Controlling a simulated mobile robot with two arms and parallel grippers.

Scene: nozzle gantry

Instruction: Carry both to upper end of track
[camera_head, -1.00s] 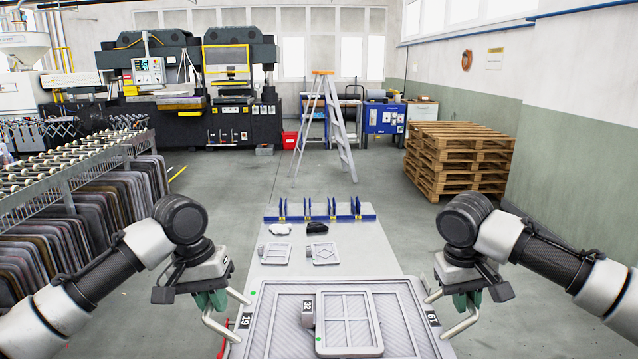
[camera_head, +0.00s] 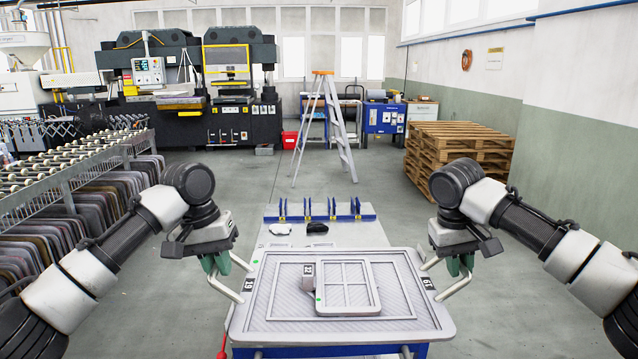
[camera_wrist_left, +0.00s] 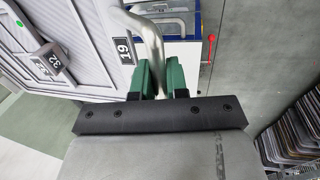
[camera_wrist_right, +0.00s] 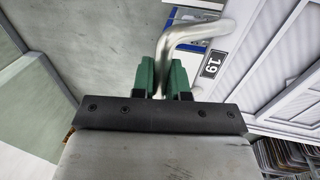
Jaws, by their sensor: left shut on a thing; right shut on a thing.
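A large grey tray (camera_head: 255,318) labelled 19 is held level by its two bent metal side handles. A smaller windowed grey frame (camera_head: 372,300) labelled 32 lies flat on it. My left gripper (camera_head: 213,270) is shut on the left handle (camera_head: 228,289); its green fingers clasp the bar in the left wrist view (camera_wrist_left: 158,75). My right gripper (camera_head: 460,268) is shut on the right handle (camera_head: 452,289), as the right wrist view (camera_wrist_right: 168,75) also shows. The tray appears raised over the bench; its clearance is hard to judge. I cannot identify a track.
The light bench top (camera_head: 345,238) runs away beyond the tray. A blue slotted rack (camera_head: 320,211) stands at its far end, with a white item (camera_head: 280,229) and a black item (camera_head: 317,227) before it. A roller conveyor (camera_head: 60,180) is left, pallets (camera_head: 455,150) right.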

